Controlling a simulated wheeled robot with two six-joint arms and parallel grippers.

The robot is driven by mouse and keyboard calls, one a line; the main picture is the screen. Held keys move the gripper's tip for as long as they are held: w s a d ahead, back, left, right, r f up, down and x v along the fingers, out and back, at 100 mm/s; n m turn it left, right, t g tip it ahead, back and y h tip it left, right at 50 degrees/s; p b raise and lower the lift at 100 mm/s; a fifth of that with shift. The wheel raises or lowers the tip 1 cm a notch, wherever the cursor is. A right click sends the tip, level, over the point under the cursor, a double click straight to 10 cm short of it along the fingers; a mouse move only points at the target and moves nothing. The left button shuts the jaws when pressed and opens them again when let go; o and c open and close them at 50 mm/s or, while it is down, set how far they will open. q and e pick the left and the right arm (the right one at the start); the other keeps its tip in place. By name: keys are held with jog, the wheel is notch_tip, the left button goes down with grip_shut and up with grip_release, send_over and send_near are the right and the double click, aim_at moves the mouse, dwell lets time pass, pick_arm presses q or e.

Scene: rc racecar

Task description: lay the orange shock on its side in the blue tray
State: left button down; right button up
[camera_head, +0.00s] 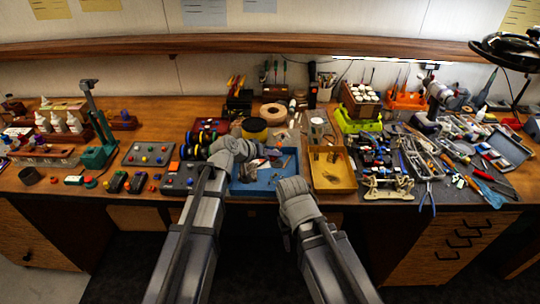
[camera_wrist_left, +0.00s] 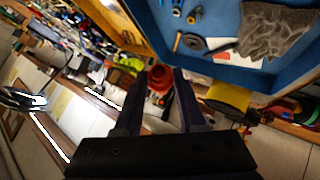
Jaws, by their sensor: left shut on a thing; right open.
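My left gripper (camera_head: 243,148) is over the back left part of the blue tray (camera_head: 262,190). In the left wrist view its fingers (camera_wrist_left: 157,98) are shut on the orange shock (camera_wrist_left: 159,78), whose red-orange end shows between the tips. The rest of the shock is hidden, and the head view does not show it clearly. The blue tray's wall (camera_wrist_left: 236,74) is beside the fingers in the wrist view. My right gripper (camera_head: 292,187) is open in front of the gap between the blue tray and the yellow tray; its fingertips are hard to make out.
A grey glove (camera_wrist_left: 275,28), a black disc (camera_wrist_left: 190,42) and small parts lie in the blue tray. A yellow tray (camera_head: 333,184) stands to its right. A yellow roll (camera_head: 254,127) is behind the blue tray. Tools and parts crowd the bench on both sides.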

aim_at(271, 181)
pick_arm(q)
jog(key=shift+f, duration=0.15)
notch_tip(271, 181, down, 9)
jog(key=b, duration=0.8)
jog(key=shift+r+b, duration=0.2)
jog(key=shift+b, duration=0.2)
jog(key=shift+c, duration=2.1)
grip_release()
jog(key=p+v, duration=0.5)
jog(key=v, duration=0.3)
jog(key=shift+d, duration=0.1)
